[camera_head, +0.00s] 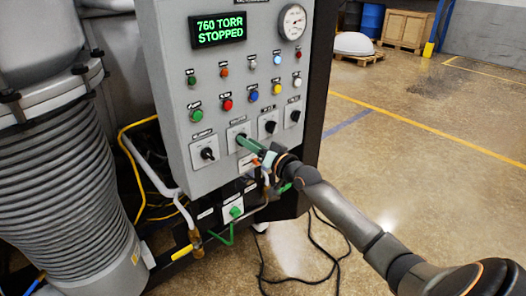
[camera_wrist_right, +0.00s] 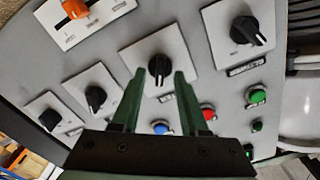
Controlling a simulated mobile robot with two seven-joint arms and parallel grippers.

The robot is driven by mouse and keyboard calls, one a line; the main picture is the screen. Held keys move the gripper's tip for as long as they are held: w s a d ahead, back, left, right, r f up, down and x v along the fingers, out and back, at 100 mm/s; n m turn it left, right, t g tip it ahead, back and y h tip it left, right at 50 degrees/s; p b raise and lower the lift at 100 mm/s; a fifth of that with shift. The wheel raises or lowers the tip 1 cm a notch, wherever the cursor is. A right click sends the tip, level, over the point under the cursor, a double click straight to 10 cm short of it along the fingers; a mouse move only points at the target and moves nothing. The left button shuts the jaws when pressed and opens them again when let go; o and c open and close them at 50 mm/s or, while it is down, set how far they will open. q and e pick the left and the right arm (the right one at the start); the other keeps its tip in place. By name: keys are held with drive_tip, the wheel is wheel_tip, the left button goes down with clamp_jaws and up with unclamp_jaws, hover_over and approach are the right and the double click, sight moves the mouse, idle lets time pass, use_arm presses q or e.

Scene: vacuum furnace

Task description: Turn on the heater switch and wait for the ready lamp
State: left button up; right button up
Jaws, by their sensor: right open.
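A grey control panel (camera_head: 214,128) carries a row of black rotary knobs, lamps, coloured buttons and a green display (camera_head: 218,29) reading "760 TORR STOPPED". I cannot read which knob is the heater switch or which lamp is the ready lamp. My right gripper (camera_head: 241,139) is open at the second knob from the left. In the right wrist view, the fingertips (camera_wrist_right: 159,76) stand either side of that black knob (camera_wrist_right: 159,66); contact cannot be told. The leftmost knob (camera_head: 207,154) is clear of the gripper. My left gripper is not in view.
An orange knob (camera_wrist_right: 75,9) on a white plate lies near the gripper. A large ribbed cylinder (camera_head: 60,190) stands at left. Pipes and a green-handled valve (camera_head: 235,212) sit below the panel. Black cables (camera_head: 320,262) lie on the floor. The floor at right is open.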

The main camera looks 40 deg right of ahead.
drive_tip(key=s+d, duration=0.1)
drive_tip(key=s, duration=1.1)
drive_tip(key=s+a+f+n+g, duration=0.2)
drive_tip(key=s+a+f, duration=0.25)
drive_tip(key=f, duration=0.55)
drive_tip(key=s+a+f+n+g, duration=0.1)
drive_tip(key=s+a+f+g, duration=0.3)
drive_tip(key=f, duration=0.6)
drive_tip(key=s+a+f+n+g, duration=0.2)
drive_tip(key=s+a+f+n, duration=0.2)
drive_tip(key=s+a+f, duration=0.8)
drive_tip(key=s+a, duration=0.1)
drive_tip(key=a, duration=0.2)
drive_tip(key=shift+s+g+y, duration=0.3)
drive_tip(key=shift+y, duration=0.1)
idle(2.9)
